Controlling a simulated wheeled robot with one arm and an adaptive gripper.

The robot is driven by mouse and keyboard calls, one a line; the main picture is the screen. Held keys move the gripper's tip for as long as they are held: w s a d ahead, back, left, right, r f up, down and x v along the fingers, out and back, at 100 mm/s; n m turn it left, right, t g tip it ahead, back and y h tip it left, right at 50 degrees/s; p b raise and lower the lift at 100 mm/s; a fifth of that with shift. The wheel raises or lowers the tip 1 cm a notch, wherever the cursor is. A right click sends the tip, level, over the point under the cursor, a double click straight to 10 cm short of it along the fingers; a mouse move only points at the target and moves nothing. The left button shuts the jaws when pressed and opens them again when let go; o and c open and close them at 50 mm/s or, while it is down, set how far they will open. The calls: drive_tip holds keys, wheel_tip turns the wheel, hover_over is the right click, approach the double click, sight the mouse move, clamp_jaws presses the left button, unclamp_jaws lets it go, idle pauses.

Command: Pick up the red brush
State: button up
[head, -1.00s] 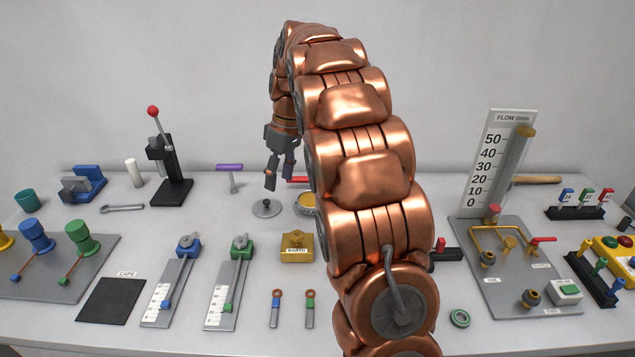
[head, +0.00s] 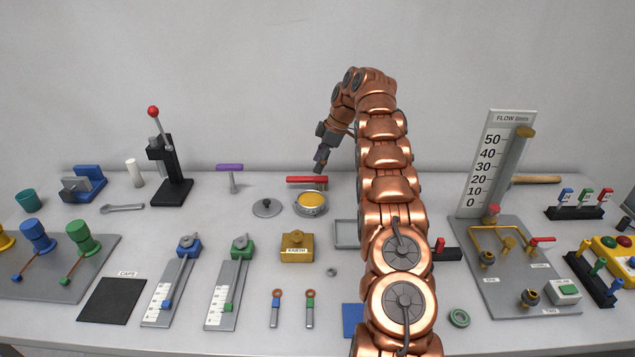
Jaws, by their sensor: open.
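The red brush (head: 304,180) appears as a long red bar at the back of the bench, behind the round pot. Its lower part is hard to make out. My gripper (head: 319,168) is open and empty, pointing down just above the right half of the red bar. The fingers overlap its upper edge in the picture, and I cannot tell whether they touch it.
The pot with yellow contents (head: 311,203) stands just in front of the brush, with a grey lid (head: 267,207) to its left. A purple-handled tool (head: 230,176) stands farther left. The flow panel (head: 487,165) is at right.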

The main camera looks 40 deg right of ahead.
sight(311, 177)
drive_tip(key=shift+d+f, duration=0.2)
drive_tip(key=shift+d, duration=0.05)
drive_tip(key=shift+p+x, duration=0.3)
drive_tip(key=shift+x, duration=0.75)
drive_tip(key=shift+w+p+x, duration=0.15)
drive_tip(key=shift+p+x, duration=0.55)
drive_tip(key=shift+x, duration=0.7)
drive_tip(key=shift+w+p+x, duration=0.2)
drive_tip(key=shift+p+x, duration=0.45)
drive_tip(key=shift+x, duration=0.75)
drive_tip(key=shift+d, duration=0.1)
clamp_jaws()
